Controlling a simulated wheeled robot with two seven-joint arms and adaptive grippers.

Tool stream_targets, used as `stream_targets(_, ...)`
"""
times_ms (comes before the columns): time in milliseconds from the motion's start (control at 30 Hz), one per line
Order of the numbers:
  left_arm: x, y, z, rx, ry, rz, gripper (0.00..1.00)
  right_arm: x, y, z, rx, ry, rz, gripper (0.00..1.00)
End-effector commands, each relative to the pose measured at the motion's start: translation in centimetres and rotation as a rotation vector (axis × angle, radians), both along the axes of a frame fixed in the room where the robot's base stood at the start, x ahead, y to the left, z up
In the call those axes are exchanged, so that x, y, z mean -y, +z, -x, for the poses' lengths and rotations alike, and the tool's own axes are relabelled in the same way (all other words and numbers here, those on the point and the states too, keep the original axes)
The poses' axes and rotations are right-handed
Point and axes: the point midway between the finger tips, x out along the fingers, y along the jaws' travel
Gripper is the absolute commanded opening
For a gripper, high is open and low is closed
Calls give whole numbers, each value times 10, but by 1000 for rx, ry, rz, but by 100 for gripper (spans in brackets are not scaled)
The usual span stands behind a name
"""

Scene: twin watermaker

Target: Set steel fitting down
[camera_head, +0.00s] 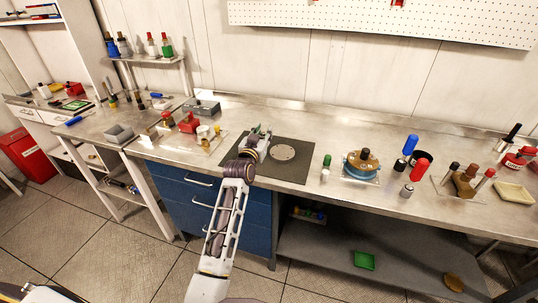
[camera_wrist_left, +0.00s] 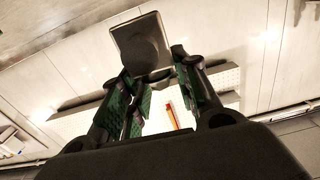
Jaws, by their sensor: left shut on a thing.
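My left gripper (camera_head: 262,134) is over the dark mat (camera_head: 297,172) on the steel bench, near the mat's back left part. In the left wrist view its green-padded fingers (camera_wrist_left: 158,82) are shut on a grey steel fitting (camera_wrist_left: 141,44), which sticks out past the fingertips. In the head view the fitting is small and mostly hidden by the gripper, so I cannot tell whether it touches the mat. A pale round disc (camera_head: 283,152) lies on the mat just right of the gripper. My right gripper is not in view.
Right of the mat stand a green-capped bottle (camera_head: 326,162), a blue round device (camera_head: 361,165) and a small metal cylinder (camera_head: 406,191). Left are a red item (camera_head: 188,123) and a grey box (camera_head: 202,107). The mat's front right part is clear.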

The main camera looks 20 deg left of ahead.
Motion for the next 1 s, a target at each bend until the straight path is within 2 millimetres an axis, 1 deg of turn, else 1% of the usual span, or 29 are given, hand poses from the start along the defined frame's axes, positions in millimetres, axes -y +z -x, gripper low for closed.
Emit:
stream_targets(67,0,-3,0,1,0,0,0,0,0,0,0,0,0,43)
stream_targets(167,0,-12,0,-1,-1,0,0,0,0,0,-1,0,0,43)
stream_targets(400,0,-44,0,0,0,0,0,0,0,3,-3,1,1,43)
stream_targets(533,0,-57,0,0,0,-1,0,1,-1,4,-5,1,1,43)
stream_targets(633,0,-61,0,1,0,-1,0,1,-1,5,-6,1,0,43)
stream_targets(1000,0,-63,0,1,0,0,0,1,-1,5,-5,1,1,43)
